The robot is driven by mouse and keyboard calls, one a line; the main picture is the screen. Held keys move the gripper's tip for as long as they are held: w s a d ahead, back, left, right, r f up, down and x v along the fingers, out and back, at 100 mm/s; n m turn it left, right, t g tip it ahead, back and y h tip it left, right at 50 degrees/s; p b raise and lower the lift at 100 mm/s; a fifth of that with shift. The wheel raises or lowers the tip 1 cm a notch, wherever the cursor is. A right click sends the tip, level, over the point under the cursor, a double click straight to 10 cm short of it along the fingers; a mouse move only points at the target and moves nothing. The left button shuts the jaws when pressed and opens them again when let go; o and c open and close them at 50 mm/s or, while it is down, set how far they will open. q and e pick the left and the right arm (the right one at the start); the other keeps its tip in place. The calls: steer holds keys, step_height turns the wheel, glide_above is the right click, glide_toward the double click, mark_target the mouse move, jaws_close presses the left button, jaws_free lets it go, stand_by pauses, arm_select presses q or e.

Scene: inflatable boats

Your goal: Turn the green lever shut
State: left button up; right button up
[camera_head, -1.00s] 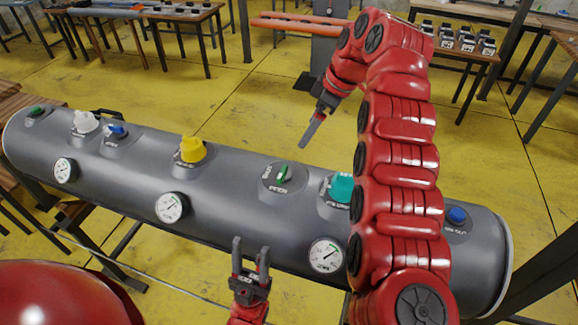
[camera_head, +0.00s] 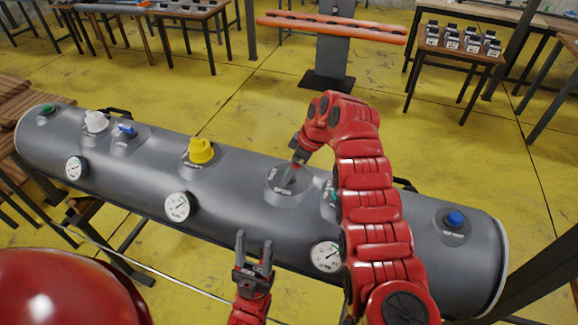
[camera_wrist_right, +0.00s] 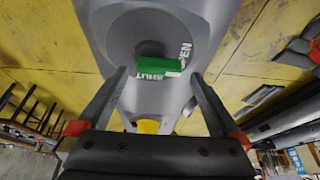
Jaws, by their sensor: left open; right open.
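In the right wrist view the green lever (camera_wrist_right: 150,66) sits on a round grey base, with a white mark at its right end. "OPEN" is printed at its upper right and "SHUT" at its left. My right gripper (camera_wrist_right: 158,76) is open, with its fingers to either side of the lever. In the head view this gripper (camera_head: 291,172) is over the lever's round base (camera_head: 275,196) and largely hides the lever. Contact cannot be told. My left gripper (camera_head: 255,242) is open and empty, in front of the grey tank (camera_head: 230,190).
The tank also bears a yellow knob (camera_head: 201,150), a blue valve (camera_head: 127,131), a white knob (camera_head: 96,121), a blue button (camera_head: 455,218) and gauges, one being the middle gauge (camera_head: 177,206). My right arm partly covers a teal knob. Tables stand behind on open yellow floor.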

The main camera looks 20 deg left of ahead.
steer(key=shift+x, duration=0.95)
steer(key=shift+w, duration=0.1)
steer(key=c, duration=1.2)
steer(key=shift+c, duration=0.2)
